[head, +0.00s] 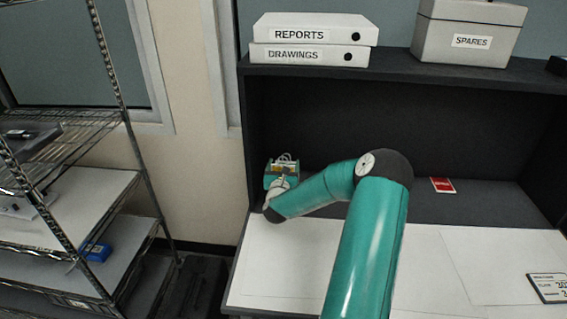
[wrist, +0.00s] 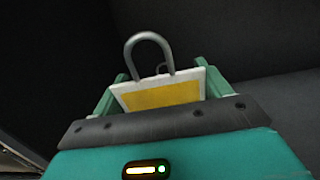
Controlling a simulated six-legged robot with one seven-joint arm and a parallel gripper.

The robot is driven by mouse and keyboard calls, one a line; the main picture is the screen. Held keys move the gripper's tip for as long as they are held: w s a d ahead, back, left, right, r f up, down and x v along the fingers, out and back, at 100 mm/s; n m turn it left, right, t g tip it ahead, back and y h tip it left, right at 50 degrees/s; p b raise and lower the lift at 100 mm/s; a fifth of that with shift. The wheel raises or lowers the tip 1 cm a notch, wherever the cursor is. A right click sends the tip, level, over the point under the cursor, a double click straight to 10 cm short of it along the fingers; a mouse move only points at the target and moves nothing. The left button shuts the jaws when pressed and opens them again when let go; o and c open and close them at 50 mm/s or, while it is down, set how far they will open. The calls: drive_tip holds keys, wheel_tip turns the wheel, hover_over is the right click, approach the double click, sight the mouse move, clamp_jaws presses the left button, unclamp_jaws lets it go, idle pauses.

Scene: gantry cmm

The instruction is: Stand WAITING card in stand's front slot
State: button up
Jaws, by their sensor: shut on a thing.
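A yellow card with a white border (wrist: 165,96) is between the green fingers of my gripper (wrist: 160,84) in the wrist view. My gripper is shut on it. Its lettering does not show, so I cannot read WAITING on it. A grey wire loop (wrist: 149,37) rises at the card's upper edge; it may be part of the stand, and I cannot tell whether it touches the card. In the head view my gripper (head: 283,165) is at the back left of the desk, with pale loops (head: 287,157) beside it. The stand's slots are hidden or too small to see.
A red card (head: 443,185) lies at the back of the desk (head: 420,265). A printed sheet (head: 548,288) is at the right. REPORTS (head: 299,34) and DRAWINGS (head: 292,55) binders and a SPARES box (head: 470,40) sit on the shelf above. A wire rack (head: 75,180) stands left.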

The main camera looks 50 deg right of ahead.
drive_tip(key=shift+f, duration=2.7)
drive_tip(key=shift+f, duration=0.3)
drive_tip(key=o, duration=1)
drive_tip(key=shift+c, duration=0.6)
drive_tip(key=shift+r, duration=2.25)
